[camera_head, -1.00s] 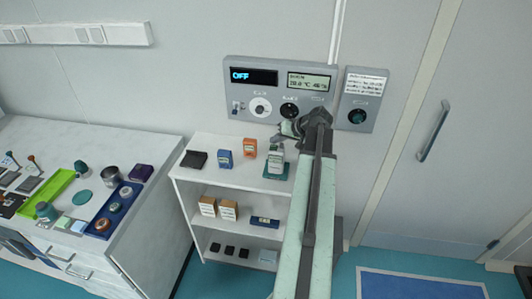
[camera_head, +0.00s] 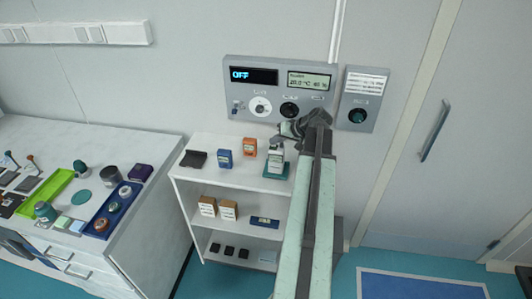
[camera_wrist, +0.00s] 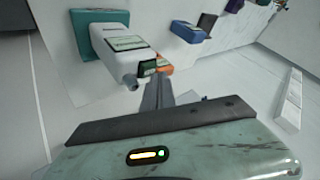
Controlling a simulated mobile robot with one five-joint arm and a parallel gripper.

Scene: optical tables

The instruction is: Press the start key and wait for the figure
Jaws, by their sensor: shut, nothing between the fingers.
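A pale bench instrument on a teal base (camera_head: 277,172) stands at the right end of the shelf top in the head view. In the wrist view the same pale instrument (camera_wrist: 118,66) looks tilted, with a green label panel and a small dark part (camera_wrist: 148,68) close to my fingers. My gripper (camera_head: 282,137) is shut and empty, just above the instrument's top. Its dark fingers also show in the wrist view (camera_wrist: 158,88). I cannot tell whether they touch it. No start key can be made out clearly, and no figure is readable on the instrument.
A wall panel (camera_head: 230,96) above has a display reading OFF and a climate readout. Blue (camera_head: 225,159) and orange (camera_head: 249,148) boxes and a black item (camera_head: 193,159) share the shelf top. A bench (camera_head: 140,225) with trays stands left.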

